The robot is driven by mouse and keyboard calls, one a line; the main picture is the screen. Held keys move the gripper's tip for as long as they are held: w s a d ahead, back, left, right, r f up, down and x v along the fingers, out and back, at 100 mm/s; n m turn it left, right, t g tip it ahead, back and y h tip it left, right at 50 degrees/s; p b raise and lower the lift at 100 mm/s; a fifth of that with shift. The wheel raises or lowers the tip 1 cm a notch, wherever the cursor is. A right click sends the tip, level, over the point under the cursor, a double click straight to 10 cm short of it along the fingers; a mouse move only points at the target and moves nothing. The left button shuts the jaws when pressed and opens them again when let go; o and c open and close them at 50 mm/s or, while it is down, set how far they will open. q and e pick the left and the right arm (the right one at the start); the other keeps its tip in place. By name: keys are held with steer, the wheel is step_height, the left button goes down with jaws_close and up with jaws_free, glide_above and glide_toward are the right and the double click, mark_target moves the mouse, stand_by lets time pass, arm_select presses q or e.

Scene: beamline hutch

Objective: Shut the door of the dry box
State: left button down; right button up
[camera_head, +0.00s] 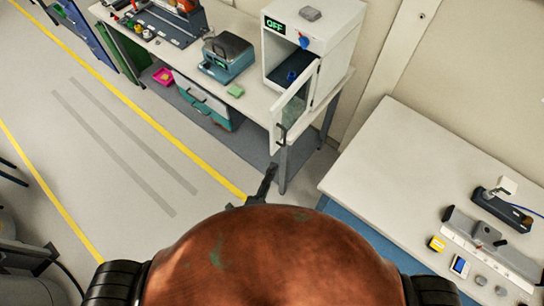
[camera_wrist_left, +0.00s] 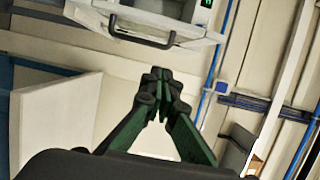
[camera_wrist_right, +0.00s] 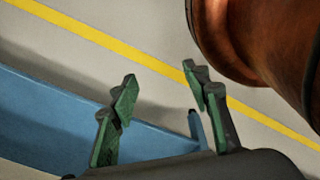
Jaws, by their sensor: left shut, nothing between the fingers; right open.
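The dry box (camera_head: 338,42) is a white cabinet with a green OFF display on the back bench. Its door (camera_head: 293,108) stands open, swung out toward me, with a glass pane and a dark handle (camera_head: 282,135). My left gripper (camera_head: 268,176) is shut and empty, just below and in front of the door, apart from it. In the left wrist view its closed fingers (camera_wrist_left: 160,82) point up toward the handle (camera_wrist_left: 140,36) of the door (camera_wrist_left: 185,32). My right gripper (camera_wrist_right: 160,80) is open and empty; the head view does not show it.
A blue cup (camera_head: 291,76) stands inside the dry box. A white table (camera_head: 400,165) with small instruments fills the right.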

mark_target(272, 131)
arm_select(q)
steer(key=w+p, duration=0.4)
steer(key=w, duration=0.7)
steer(key=shift+w+a, duration=0.1)
steer(key=shift+w, duration=0.25)
arm_select(e)
steer(key=r, duration=0.2)
steer(key=w+r, duration=0.1)
steer(key=r, duration=0.1)
steer(key=shift+w+a+r, duration=0.1)
arm_select(q)
steer(key=shift+w+a+m+h, duration=0.2)
steer(key=shift+a+m+h, duration=0.1)
steer(key=shift+a+h, duration=0.1)
arm_select(e)
steer(key=shift+w, duration=0.2)
arm_select(q)
steer(key=shift+w+a, duration=0.15)
arm_select(e)
steer(key=shift+a+f, duration=0.1)
steer(key=shift+f, duration=0.1)
arm_select(q)
steer(key=shift+w+a+g, duration=0.1)
steer(key=shift+a+g, duration=0.15)
steer(key=shift+g, duration=0.05)
arm_select(e)
steer(key=shift+w+a+f, duration=0.1)
steer(key=shift+a, duration=0.1)
